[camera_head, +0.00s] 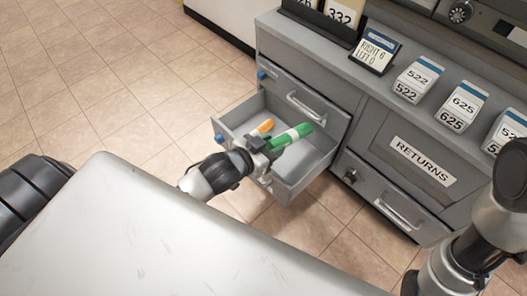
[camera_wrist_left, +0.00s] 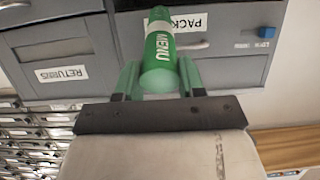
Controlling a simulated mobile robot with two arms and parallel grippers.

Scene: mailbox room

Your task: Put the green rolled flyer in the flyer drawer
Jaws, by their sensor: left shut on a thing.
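The green rolled flyer (camera_head: 292,136) has a white band; in the left wrist view the flyer (camera_wrist_left: 159,50) shows the word MENU. My left gripper (camera_head: 268,147) is shut on its near end, with one finger on each side in the wrist view. In the head view the flyer overlaps the inside of the open grey drawer (camera_head: 316,160); its exact height over the drawer floor is hard to tell. An orange rolled item (camera_head: 263,127) is in the drawer beside the green flyer. My right arm shows at the lower right, but its gripper cannot be made out.
The grey cabinet has a closed drawer front (camera_head: 303,103) behind the open drawer and a RETURNS panel (camera_head: 422,160). Numbered blocks (camera_head: 418,80) and a sign (camera_head: 375,53) stand on its top. Tiled floor (camera_head: 120,100) lies open to the left.

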